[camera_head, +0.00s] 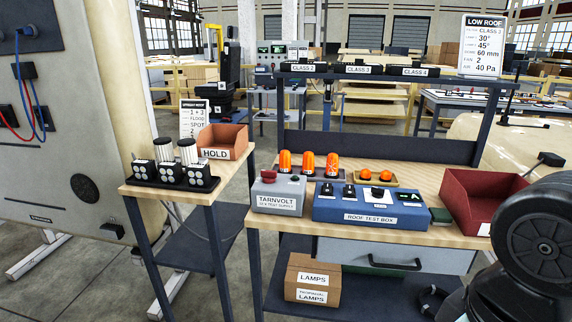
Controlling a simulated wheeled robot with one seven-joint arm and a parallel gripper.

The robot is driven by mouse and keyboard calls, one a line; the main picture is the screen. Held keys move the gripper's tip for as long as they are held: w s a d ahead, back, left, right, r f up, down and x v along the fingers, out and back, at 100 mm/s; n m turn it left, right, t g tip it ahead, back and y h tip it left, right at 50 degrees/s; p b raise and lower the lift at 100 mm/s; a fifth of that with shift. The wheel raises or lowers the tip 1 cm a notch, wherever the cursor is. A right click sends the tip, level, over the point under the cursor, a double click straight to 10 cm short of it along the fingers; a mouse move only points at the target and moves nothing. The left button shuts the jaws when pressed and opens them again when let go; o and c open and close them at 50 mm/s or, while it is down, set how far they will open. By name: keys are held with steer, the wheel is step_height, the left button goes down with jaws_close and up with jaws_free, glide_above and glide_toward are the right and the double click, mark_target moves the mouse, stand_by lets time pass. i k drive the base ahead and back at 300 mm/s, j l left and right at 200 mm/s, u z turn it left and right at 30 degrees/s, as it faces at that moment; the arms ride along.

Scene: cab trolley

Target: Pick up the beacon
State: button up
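Three tall orange beacons stand upright in a row near the back of the wooden workbench: a left one (284,162), a middle one (308,163) and a right one (332,165). They seem to stand on a dark base or tray. Two low orange domes (375,175) sit on a tan tray to their right. Which one the task means I cannot tell. My gripper is not in view. Only part of my arm shows at the lower right, apart from the beacons.
In front of the beacons are a grey Tarnvolt supply box (278,193) and a blue roof test box (370,203). A red bin (478,199) stands at the right. A dark raised shelf (400,78) spans behind. A side table (190,187) holds lamps and a HOLD bin (222,141).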

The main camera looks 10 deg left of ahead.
mark_target(285, 155)
steer(key=i+j, duration=0.15)
steer(key=j, duration=0.25)
steer(key=i+j, duration=0.2)
steer(key=j, duration=0.2)
steer(key=i+j, duration=0.15)
steer(key=j, duration=0.2)
steer(key=i+j, duration=0.15)
steer(key=j, duration=0.25)
steer(key=i+j, duration=0.15)
steer(key=j, duration=0.25)
steer(key=i+j, duration=0.2)
steer(key=j, duration=0.2)
steer(key=i+j, duration=0.15)
steer(key=j, duration=0.25)
steer(key=z, duration=0.05)
